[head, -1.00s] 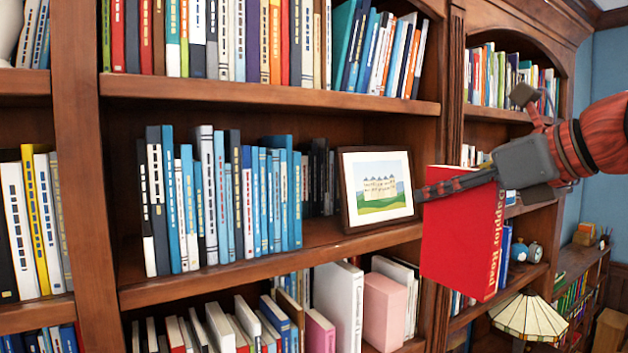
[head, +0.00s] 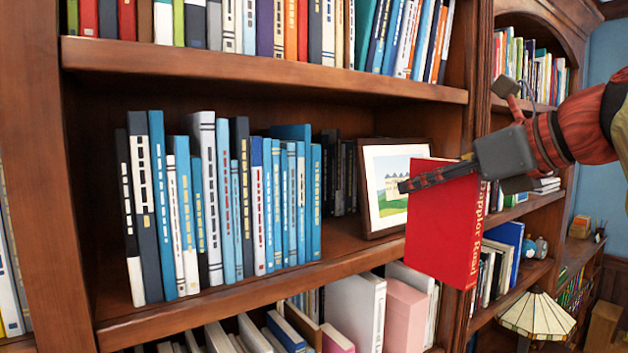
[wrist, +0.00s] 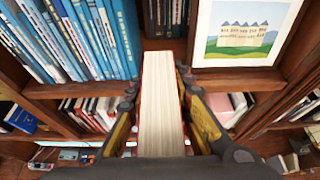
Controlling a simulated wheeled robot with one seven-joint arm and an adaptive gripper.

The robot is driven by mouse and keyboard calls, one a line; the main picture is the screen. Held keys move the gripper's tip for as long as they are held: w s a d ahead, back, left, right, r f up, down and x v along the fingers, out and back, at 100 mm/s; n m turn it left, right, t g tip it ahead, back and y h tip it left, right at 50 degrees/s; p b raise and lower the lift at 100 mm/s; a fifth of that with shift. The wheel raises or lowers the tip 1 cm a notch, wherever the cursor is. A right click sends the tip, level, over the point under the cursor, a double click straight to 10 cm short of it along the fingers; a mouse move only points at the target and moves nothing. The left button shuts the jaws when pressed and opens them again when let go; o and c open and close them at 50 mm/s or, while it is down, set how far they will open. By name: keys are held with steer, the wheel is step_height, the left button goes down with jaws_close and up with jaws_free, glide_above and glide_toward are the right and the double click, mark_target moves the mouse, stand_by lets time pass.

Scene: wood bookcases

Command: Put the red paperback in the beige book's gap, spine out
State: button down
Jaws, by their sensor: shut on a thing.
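The red paperback (head: 440,235) is held upright in front of the bookcase in the head view. Its spine, lettered "Dappler Road", faces right and its red cover faces the camera. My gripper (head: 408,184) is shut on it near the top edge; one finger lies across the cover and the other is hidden. In the wrist view the book's pale page edges (wrist: 162,105) show between the two fingers of my gripper (wrist: 158,85). I cannot make out a beige book or its gap for certain.
A framed castle picture (head: 385,190) stands on the middle shelf just behind the held book. Blue and white books (head: 215,200) fill that shelf's left. Thick white (head: 355,305) and pink (head: 404,315) books stand below. A bookcase post (head: 480,130) and stained-glass lamp (head: 537,315) are at right.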

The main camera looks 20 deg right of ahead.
steer(key=shift+p, duration=0.45)
steer(key=w+a+f, duration=0.1)
steer(key=w+a, duration=0.1)
steer(key=w, duration=1)
steer(key=w+a+f, duration=0.2)
steer(key=w+a, duration=0.1)
steer(key=w, duration=1)
steer(key=shift+b, duration=0.4)
stand_by(0.3)
steer(key=shift+w+f, duration=0.2)
steer(key=shift+f, duration=0.05)
stand_by(0.4)
steer(key=c, duration=1.5)
jaws_free()
steer(key=shift+d, duration=0.1)
steer(key=shift+c, duration=0.2)
steer(key=shift+o, duration=0.2)
steer(key=shift+f, duration=0.15)
